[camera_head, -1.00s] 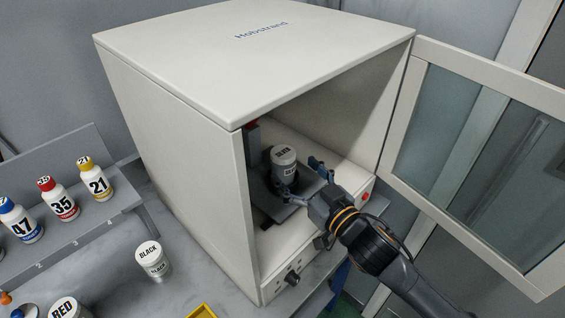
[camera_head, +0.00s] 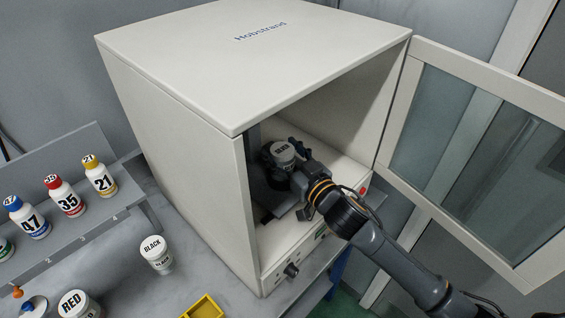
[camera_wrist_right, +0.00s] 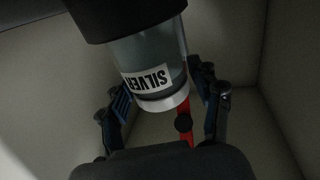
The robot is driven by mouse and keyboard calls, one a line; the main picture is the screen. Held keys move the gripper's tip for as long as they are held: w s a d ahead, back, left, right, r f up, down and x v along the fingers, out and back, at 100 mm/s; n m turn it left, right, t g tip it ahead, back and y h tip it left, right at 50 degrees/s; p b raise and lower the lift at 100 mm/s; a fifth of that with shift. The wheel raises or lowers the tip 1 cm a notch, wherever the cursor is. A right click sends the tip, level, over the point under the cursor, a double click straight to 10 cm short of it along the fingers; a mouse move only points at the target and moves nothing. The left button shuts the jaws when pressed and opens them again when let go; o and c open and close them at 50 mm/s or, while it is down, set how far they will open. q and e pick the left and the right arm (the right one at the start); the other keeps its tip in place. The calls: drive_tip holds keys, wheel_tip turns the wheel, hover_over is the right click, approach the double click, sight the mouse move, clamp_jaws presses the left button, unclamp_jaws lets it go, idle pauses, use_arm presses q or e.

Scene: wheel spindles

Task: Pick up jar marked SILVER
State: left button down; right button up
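The SILVER jar (camera_wrist_right: 150,62) shows large in the right wrist view, clear-sided, its label upside down in that picture. Its pale lid (camera_head: 283,151) shows in the head view, inside the open white cabinet (camera_head: 178,165); the lid's print is too blurred to read surely. My right gripper (camera_head: 284,164) reaches into the cabinet with its fingers on either side of the jar. In the wrist view the right gripper (camera_wrist_right: 165,104) looks open, with a gap visible at the right finger. Contact at the left finger is unclear. My left gripper is not in view.
The glass door (camera_head: 480,150) stands open at the right. A BLACK jar (camera_head: 156,255) and a RED jar (camera_head: 78,306) stand on the bench left of the cabinet. Numbered bottles (camera_head: 68,198) stand on a rack. A yellow tray (camera_head: 204,308) lies in front. A dark holder (camera_wrist_right: 120,15) is at the jar's base.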

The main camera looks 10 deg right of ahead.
drive_tip(key=c, duration=0.8)
drive_tip(key=shift+r, duration=0.1)
drive_tip(key=shift+r+b, duration=0.3)
drive_tip(key=shift+r, duration=0.3)
drive_tip(key=s+r+p, duration=0.1)
drive_tip(key=s+r, duration=0.3)
drive_tip(key=s+a+r+p, duration=0.1)
drive_tip(key=s+r+p, duration=0.1)
drive_tip(key=s, duration=0.3)
drive_tip(key=s+a+r+p, duration=0.1)
drive_tip(key=s+r+p, duration=0.1)
drive_tip(key=s+r, duration=0.2)
drive_tip(key=shift+s+a+r, duration=0.1)
drive_tip(key=shift+s+r, duration=0.1)
drive_tip(key=shift+r, duration=0.25)
drive_tip(key=shift+s+a+r, duration=0.1)
drive_tip(key=shift+s+r, duration=0.05)
drive_tip(key=shift+r, duration=0.25)
